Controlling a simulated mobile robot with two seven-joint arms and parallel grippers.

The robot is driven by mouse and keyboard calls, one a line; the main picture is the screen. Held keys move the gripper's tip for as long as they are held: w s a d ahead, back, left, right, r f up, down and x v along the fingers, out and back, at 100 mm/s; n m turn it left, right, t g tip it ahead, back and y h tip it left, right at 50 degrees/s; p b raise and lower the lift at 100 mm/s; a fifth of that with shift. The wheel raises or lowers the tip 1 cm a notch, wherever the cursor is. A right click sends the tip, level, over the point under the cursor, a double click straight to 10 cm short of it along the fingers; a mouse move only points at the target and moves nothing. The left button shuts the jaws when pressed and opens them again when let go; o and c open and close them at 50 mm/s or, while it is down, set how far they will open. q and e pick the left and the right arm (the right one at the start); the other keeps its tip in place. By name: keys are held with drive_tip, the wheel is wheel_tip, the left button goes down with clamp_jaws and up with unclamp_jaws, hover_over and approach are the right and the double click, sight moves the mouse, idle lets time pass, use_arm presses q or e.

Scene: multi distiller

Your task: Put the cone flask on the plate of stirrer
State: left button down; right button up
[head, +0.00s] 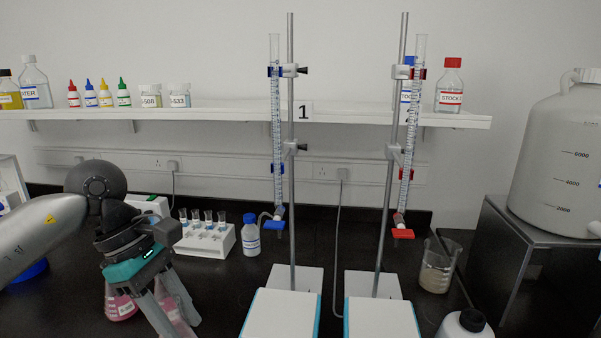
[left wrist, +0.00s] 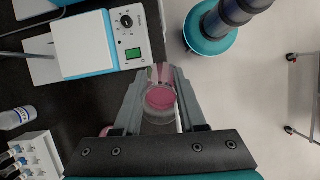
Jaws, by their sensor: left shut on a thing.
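My left gripper (head: 174,308) is shut on a cone flask (left wrist: 160,98) of pink liquid. The flask shows between the fingers in the left wrist view, and part of it shows behind them in the head view. A second flask with pink liquid (head: 119,304) stands on the bench just left of the gripper in the head view. Two stirrers with white plates, left (head: 280,316) and right (head: 382,319), stand to the right of the gripper. In the left wrist view a stirrer plate (left wrist: 84,42) lies apart from the held flask. My right gripper is not in view.
Burette stands 1 (head: 291,210) and 2 (head: 384,215) rise behind the stirrers. A white tube rack (head: 205,241) and a small bottle (head: 251,236) stand behind the gripper. A beaker (head: 437,268) is on the right. Dark bench is bare between gripper and left stirrer.

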use_arm(q)
drive_tip(key=m, duration=0.2)
drive_tip(key=s+f+m+g+y, duration=0.1)
drive_tip(key=m, duration=0.1)
drive_tip(key=s+d+f+m+g, duration=0.1)
drive_tip(key=m, duration=0.2)
drive_tip(key=shift+s, duration=0.1)
drive_tip(key=s+m+y, duration=0.1)
drive_tip(key=m, duration=0.2)
drive_tip(key=s+f+m+g+y, duration=0.1)
drive_tip(key=m, duration=0.1)
drive_tip(key=s+f+m+y, duration=0.1)
drive_tip(key=m, duration=0.2)
drive_tip(key=shift+d+m, duration=0.3)
drive_tip(key=shift+d, duration=0.05)
drive_tip(key=shift+w, duration=0.1)
